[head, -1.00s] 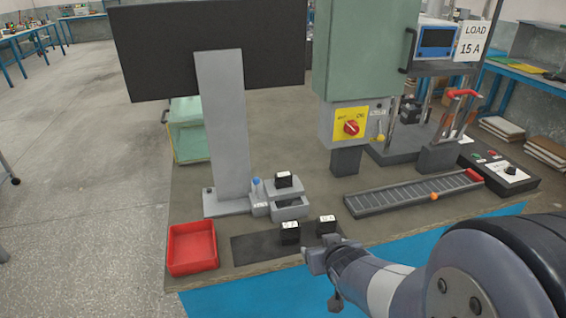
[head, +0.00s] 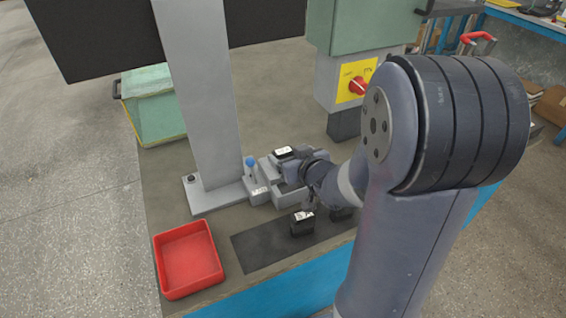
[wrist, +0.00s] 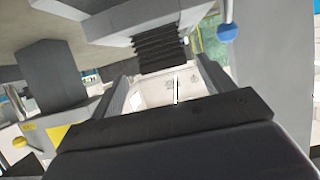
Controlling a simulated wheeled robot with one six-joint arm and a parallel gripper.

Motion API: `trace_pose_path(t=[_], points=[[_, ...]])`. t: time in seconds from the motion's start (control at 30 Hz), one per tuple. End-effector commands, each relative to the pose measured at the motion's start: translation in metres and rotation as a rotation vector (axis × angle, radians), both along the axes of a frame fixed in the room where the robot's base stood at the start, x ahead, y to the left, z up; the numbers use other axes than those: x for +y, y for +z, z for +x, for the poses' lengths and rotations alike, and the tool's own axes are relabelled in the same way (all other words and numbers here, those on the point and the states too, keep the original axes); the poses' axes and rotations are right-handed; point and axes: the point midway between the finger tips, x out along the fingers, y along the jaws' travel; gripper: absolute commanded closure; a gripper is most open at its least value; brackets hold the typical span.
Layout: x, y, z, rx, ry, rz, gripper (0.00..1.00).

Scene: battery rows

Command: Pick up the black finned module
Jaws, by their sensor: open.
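The black finned module (wrist: 160,48) shows its dark ridges in the upper middle of the wrist view, ahead of my fingers. In the head view a black block with a white label, which appears to be this module (head: 284,152), sits on the grey holder (head: 262,195) at the column's foot. My gripper (head: 296,170) is open right at the near side of it. In the wrist view the fingers of my gripper (wrist: 163,72) stand apart, with a pale surface between them. My wrist hides part of the holder, and I cannot tell whether the fingers touch the module.
Two similar black blocks stand on the dark mat (head: 262,250): one in clear view (head: 302,222), one partly behind my arm (head: 342,213). The grey column (head: 195,100) rises behind. An empty red tray (head: 187,258) lies front left.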

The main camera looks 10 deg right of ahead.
Motion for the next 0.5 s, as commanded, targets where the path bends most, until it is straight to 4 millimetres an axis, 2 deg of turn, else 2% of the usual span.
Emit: trace_pose_path(t=[0.17, 0.33, 0.5], points=[[0.003, -0.006, 0.01, 0.001, 0.0, 0.001, 0.24], [0.011, -0.02, 0.03, 0.004, 0.001, 0.0, 0.24], [0.014, -0.025, 0.046, 0.002, -0.001, -0.001, 0.24]])
